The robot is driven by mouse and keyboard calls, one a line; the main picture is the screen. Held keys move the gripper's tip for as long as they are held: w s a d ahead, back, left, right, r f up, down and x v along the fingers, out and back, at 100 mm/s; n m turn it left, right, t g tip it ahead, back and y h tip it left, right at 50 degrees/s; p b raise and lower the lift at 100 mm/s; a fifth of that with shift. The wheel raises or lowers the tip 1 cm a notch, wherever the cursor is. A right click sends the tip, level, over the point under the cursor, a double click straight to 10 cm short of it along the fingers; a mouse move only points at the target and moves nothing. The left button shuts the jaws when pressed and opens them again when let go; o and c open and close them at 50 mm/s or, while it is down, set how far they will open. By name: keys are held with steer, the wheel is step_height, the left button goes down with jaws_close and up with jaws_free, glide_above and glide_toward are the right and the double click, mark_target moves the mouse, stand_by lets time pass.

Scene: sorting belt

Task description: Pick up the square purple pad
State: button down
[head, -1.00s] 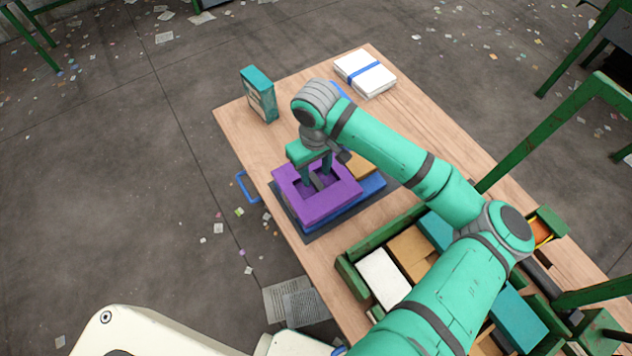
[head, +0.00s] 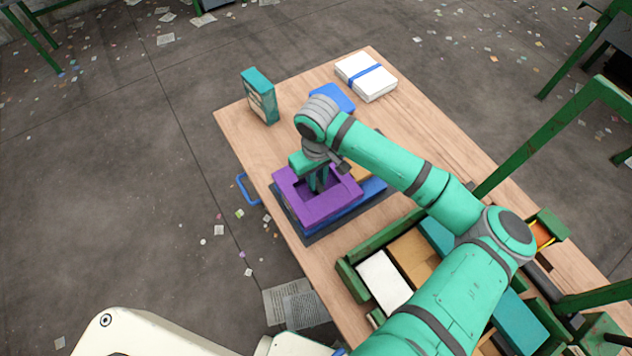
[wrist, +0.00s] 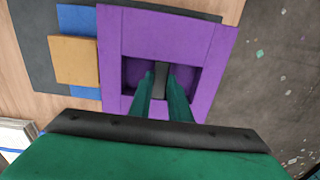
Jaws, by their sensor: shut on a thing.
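The square purple pad (head: 312,212) lies flat on a blue block (head: 372,190), near the left edge of the wooden table. It has a recess in its middle, with a dark upright grip bar (wrist: 160,76) inside. My gripper (head: 318,184) points down into the recess. In the wrist view its two green fingers (wrist: 161,88) are close on either side of the bar, shut on the pad's bar. The purple pad (wrist: 165,36) also fills the middle of that view. The fingertips are partly hidden in the recess.
A tan block (wrist: 73,60) lies beside the pad on the blue piece, over a dark mat (wrist: 30,30). A teal box (head: 259,97), a blue item (head: 333,97) and a strapped white stack (head: 366,77) stand farther back. Green bins (head: 349,277) lie at front right.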

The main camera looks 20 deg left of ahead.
steer(key=shift+r, duration=0.6)
steer(key=s+a+r, duration=0.2)
steer(key=s+r, duration=0.9)
steer(key=s, duration=0.3)
steer(key=shift+a+r, duration=0.3)
steer(key=shift+r, duration=0.1)
steer(key=shift+w, duration=0.2)
